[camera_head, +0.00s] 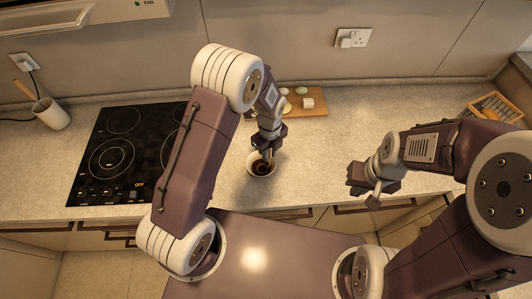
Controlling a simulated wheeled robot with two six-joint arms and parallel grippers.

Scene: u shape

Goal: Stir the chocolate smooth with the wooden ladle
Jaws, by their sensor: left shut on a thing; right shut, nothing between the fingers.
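My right gripper (370,192) is shut and empty, held to the right of the bowl near the counter's front edge.
A black hob (112,158) lies to the left. A white cup (51,113) with a wooden handle in it stands further left. A wooden board (318,107) with pale pieces lies behind the bowl. A wooden rack (493,108) is at the far right. The counter between is clear.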

